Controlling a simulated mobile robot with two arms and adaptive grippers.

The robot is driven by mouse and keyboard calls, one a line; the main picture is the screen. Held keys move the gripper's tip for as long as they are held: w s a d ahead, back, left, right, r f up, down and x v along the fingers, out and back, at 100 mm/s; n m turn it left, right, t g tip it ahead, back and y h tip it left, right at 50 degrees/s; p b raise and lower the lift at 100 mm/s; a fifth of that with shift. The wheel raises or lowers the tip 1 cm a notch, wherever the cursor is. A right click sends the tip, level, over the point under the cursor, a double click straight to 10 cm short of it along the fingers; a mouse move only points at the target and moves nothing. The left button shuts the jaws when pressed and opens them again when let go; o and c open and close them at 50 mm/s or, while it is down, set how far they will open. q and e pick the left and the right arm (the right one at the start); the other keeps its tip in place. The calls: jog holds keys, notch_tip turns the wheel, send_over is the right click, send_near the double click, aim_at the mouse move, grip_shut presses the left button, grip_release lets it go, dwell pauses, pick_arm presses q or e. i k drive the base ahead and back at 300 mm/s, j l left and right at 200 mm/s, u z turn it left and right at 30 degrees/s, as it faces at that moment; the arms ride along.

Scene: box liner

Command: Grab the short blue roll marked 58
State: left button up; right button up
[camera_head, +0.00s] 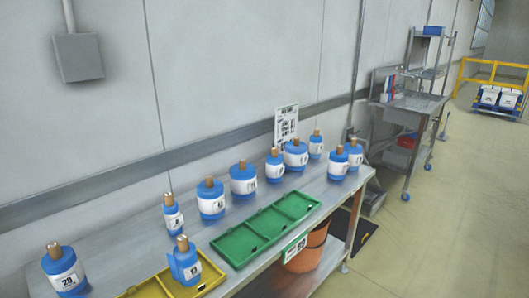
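Several blue rolls with white labels and brown cores stand upright on a long metal table (110,262). A wide one at the front left (66,271) seems to read 20. A narrow one (185,263) on the yellow tray seems to read 13. A slim one (173,214) and a wide one (211,201) stand behind it. More rolls stand along the back, including one wide roll (243,180) and one at the right (338,165). I cannot make out which label reads 58. Neither of my grippers is in view.
A yellow tray (153,289) lies at the front, and an empty green divided tray (235,247) lies along the table's front edge. A grey wall rises behind. An orange bin (306,254) stands below. A metal sink stand (415,101) is farther right, with open floor beside it.

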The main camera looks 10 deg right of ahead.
aim_at(296, 156)
jog(key=i+l+u, duration=0.1)
jog(key=l, duration=0.2)
jog(key=i+l+u, duration=0.1)
jog(key=l, duration=0.25)
jog(key=i+l+u, duration=0.1)
jog(key=i+l, duration=0.3)
jog(key=l, duration=0.3)
jog(key=i+l+u, duration=0.15)
jog(key=l, duration=0.2)
jog(key=i+l+u, duration=0.1)
jog(key=l, duration=0.25)
